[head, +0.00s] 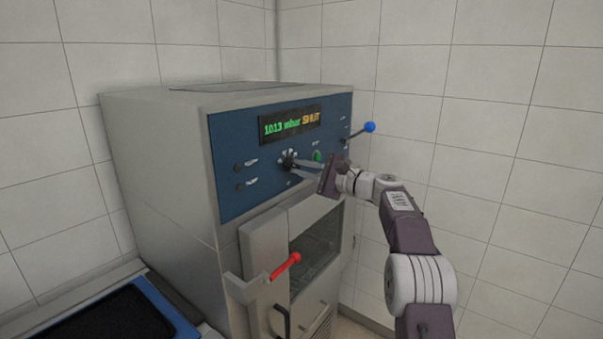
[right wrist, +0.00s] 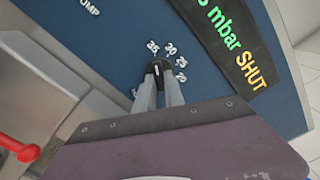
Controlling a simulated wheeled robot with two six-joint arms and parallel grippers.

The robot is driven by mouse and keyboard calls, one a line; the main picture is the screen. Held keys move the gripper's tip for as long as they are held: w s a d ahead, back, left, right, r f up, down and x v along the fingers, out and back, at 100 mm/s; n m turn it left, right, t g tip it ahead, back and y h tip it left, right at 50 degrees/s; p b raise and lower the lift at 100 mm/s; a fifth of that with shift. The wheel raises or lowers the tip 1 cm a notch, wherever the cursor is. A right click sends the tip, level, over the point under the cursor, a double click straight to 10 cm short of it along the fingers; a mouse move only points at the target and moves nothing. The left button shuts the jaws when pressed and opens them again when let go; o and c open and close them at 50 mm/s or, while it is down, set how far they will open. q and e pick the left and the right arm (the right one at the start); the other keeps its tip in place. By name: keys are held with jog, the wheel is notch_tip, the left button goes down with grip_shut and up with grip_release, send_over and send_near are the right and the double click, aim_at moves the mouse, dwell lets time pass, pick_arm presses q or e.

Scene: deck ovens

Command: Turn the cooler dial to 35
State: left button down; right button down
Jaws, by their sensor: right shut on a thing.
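The cooler dial (right wrist: 157,66) is a small black knob on the blue panel (right wrist: 110,52) of the grey cooler. In the right wrist view, the printed numbers 35, 30, 25 and 20 run around it, with 35 just above the knob and 20 to its right. A small pale mark shows on the knob, but I cannot tell exactly which number it points at. My right gripper (right wrist: 160,80) is shut on the dial, its two grey fingers on either side of the knob. In the head view the dial (head: 288,161) is partly hidden by the right gripper (head: 294,163). My left gripper is out of view.
A display (head: 290,124) above the dial reads "1013 mbar SHUT". A green button (head: 317,156) and a blue-knobbed lever (head: 369,127) are to the dial's right. A red-knobbed handle (head: 294,259) sticks out below. A blue-rimmed dark tray (head: 175,316) is at lower left.

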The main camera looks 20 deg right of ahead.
jog(key=shift+f, duration=0.1)
dwell(0.4)
jog(key=c, duration=1.4)
grip_release()
jog(key=shift+s, duration=0.1)
jog(key=shift+c, duration=0.2)
jog(key=b+v, duration=0.3)
jog(key=v, duration=0.6)
jog(key=shift+b, duration=0.4)
